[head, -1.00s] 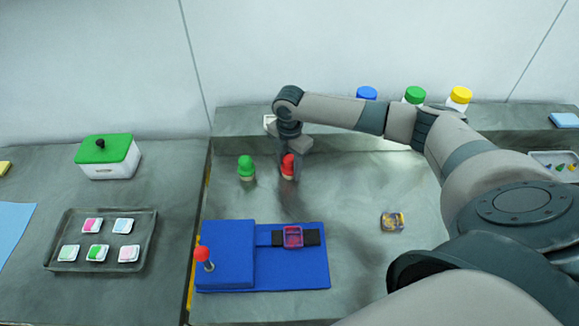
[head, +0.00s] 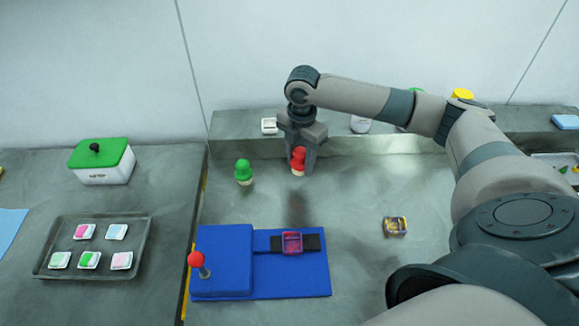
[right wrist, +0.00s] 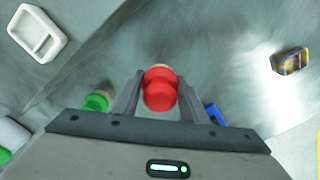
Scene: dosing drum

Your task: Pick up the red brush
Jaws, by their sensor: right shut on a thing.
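The red brush (head: 298,157) has a red knobbed handle and a pale lower end. My right gripper (head: 299,166) is shut on its handle and holds it upright, with the pale end down, seemingly above the grey table. In the right wrist view the red brush (right wrist: 160,92) sits between the two fingers. A green brush (head: 244,172) of the same shape stands to the left of it. My left gripper is not in view.
A blue base (head: 290,284) with a red-knobbed lever (head: 196,260) and a purple-framed piece (head: 292,243) lies in front. A small patterned item (head: 395,226) lies to the right. A tray (head: 50,272) of small packs and a green-lidded box (head: 103,165) are at left.

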